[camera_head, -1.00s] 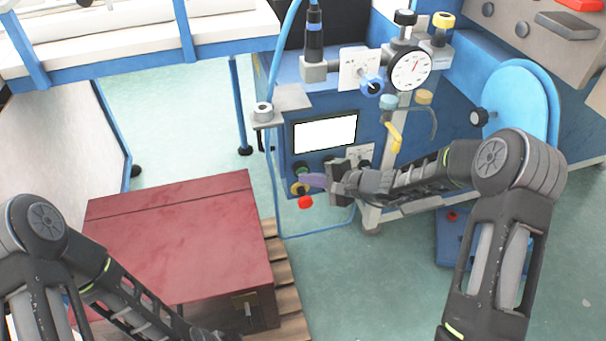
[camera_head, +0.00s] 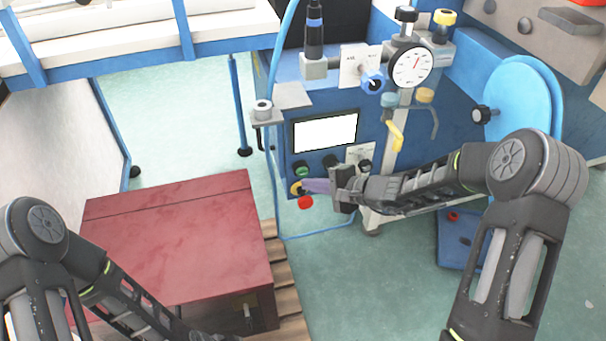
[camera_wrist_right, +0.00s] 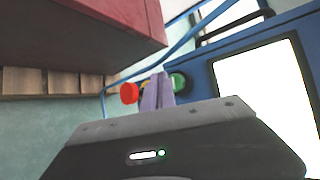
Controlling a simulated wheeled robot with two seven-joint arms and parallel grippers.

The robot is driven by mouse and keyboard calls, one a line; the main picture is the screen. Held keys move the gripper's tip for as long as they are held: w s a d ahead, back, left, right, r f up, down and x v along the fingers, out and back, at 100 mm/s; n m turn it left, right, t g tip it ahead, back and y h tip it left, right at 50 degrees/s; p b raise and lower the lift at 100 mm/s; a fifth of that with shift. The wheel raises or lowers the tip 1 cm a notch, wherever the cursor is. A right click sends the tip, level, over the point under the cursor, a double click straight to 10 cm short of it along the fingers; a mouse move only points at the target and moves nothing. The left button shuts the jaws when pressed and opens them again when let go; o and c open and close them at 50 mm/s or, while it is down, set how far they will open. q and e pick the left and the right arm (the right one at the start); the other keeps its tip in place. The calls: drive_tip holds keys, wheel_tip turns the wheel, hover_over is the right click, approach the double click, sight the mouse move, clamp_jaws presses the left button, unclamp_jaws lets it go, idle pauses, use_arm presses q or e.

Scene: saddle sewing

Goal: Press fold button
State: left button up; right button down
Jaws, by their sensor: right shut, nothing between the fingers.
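The blue machine's panel carries a green button (camera_head: 302,171), a yellow-ringed button (camera_head: 296,188) and a red button (camera_head: 305,202) at its lower left. No label shows which one is the fold button. My right gripper (camera_head: 307,186) is shut and empty, its purple fingertips in front of the panel at the yellow-ringed button. I cannot tell whether they touch it. In the right wrist view the purple fingers (camera_wrist_right: 157,92) lie between the red button (camera_wrist_right: 129,93) and the green button (camera_wrist_right: 178,82), mostly hiding the yellow. My left arm enters at lower left; its fingers are out of frame.
A white screen (camera_head: 325,133) sits above the buttons, with dark knobs (camera_head: 365,166) to their right. A dial gauge (camera_head: 411,67) and yellow lever (camera_head: 394,137) are higher up. A red box (camera_head: 180,240) stands on a wooden pallet (camera_head: 287,275) at lower left.

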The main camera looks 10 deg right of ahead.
drive_tip(key=s+b, duration=0.2)
drive_tip(key=s, duration=0.2)
drive_tip(key=shift+s+d, duration=0.15)
drive_tip(key=shift+s, duration=0.2)
drive_tip(key=shift+f, duration=0.1)
idle(0.4)
